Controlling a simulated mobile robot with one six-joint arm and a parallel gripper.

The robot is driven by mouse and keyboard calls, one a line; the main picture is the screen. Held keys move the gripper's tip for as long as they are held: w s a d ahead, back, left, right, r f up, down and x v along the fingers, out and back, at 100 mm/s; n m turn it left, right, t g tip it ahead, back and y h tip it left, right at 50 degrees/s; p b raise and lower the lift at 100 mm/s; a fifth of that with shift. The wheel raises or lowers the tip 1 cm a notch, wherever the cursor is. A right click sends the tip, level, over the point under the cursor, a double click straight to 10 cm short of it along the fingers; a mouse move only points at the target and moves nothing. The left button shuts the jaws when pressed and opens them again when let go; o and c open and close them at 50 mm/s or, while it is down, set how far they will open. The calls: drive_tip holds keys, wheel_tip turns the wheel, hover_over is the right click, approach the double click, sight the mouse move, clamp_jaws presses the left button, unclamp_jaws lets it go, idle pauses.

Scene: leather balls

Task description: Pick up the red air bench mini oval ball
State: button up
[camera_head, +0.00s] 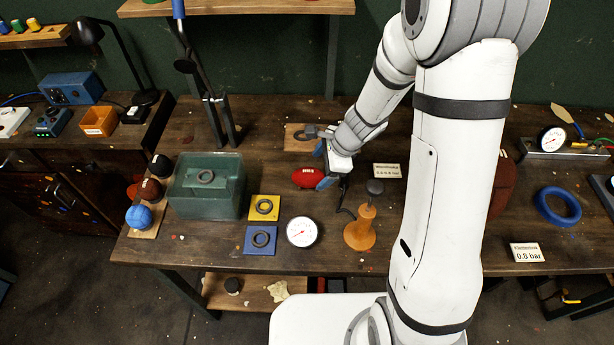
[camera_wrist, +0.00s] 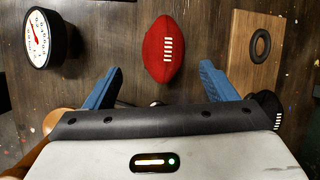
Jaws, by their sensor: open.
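The red mini oval ball (camera_head: 305,178) lies on the dark wooden bench, with white laces showing in the wrist view (camera_wrist: 164,50). My gripper (camera_head: 326,164) is just to the right of the ball in the head view. In the wrist view my gripper (camera_wrist: 157,78) has its two blue fingers spread wide, with nothing held. The ball appears ahead of the fingertips, roughly centred between them.
A round gauge (camera_head: 302,232) and an orange wooden stand (camera_head: 360,230) are near the front edge. A wooden board with a black ring (camera_wrist: 252,50) lies beside the ball. A green tank (camera_head: 206,193) stands to the left.

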sight(313, 172)
drive_tip(key=x, duration=0.5)
drive_tip(key=shift+w+a+f, duration=0.25)
drive_tip(key=shift+a, duration=0.15)
drive_tip(key=shift+c, duration=0.3)
drive_tip(key=c, duration=1)
